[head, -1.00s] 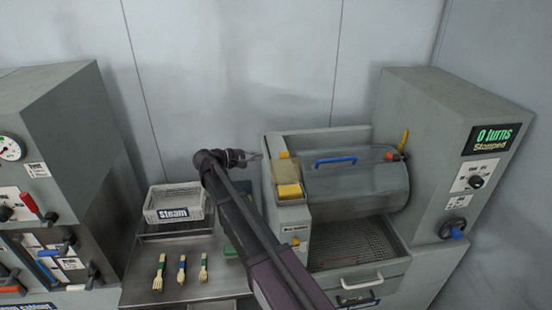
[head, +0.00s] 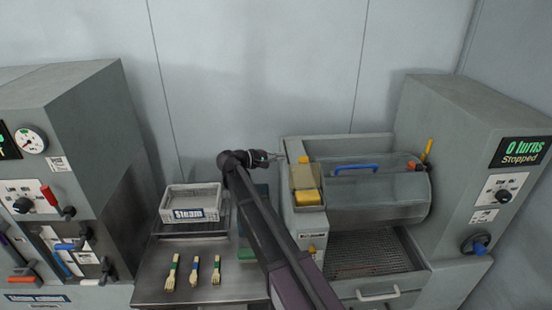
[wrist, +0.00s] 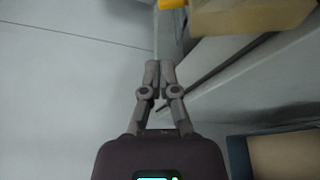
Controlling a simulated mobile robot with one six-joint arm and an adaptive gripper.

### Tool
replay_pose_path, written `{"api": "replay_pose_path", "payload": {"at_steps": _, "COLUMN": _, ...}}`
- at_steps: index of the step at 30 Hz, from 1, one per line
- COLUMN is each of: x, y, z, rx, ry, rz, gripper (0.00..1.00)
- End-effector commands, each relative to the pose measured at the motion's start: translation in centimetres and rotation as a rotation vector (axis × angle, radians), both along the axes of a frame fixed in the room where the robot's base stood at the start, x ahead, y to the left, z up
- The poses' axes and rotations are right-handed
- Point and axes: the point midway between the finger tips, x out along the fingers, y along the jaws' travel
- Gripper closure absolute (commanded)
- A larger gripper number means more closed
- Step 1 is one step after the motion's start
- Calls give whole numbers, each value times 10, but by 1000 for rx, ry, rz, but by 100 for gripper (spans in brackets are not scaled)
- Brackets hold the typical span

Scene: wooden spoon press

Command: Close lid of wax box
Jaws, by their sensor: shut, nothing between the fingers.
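The wax box (head: 308,208) sits at the left front of the grey drum machine, with a yellow wax block (head: 307,197) showing in it. Its tan lid (head: 303,177) appears raised behind the block, with a small yellow tab (head: 304,160) on top. My gripper (head: 279,157) is shut and empty, just left of the lid at about the height of the tab. In the wrist view, the closed fingertips (wrist: 160,64) point up the picture, beside a tan part (wrist: 250,15) and a yellow piece (wrist: 172,3). Contact with the lid is not clear.
The drum (head: 375,195) with a blue handle is right of the box. A white Steam basket (head: 190,203) stands left of my arm. Several wooden utensils (head: 194,271) lie on the metal table (head: 150,285). The back wall (head: 240,70) is bare.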

Motion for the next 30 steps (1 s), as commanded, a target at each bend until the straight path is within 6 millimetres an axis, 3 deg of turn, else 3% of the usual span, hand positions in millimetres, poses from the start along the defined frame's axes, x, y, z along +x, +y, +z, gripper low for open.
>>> {"api": "replay_pose_path", "payload": {"at_steps": 14, "x": 21, "y": -69, "z": -11, "rx": 0, "ry": 0, "rz": -1, "gripper": 100}}
{"api": "replay_pose_path", "payload": {"at_steps": 21, "x": -8, "y": -66, "z": 5, "rx": 0, "ry": 1, "rz": 2, "gripper": 100}}
{"api": "replay_pose_path", "payload": {"at_steps": 30, "x": -16, "y": -64, "z": 7, "rx": 0, "ry": 0, "rz": 3, "gripper": 100}}
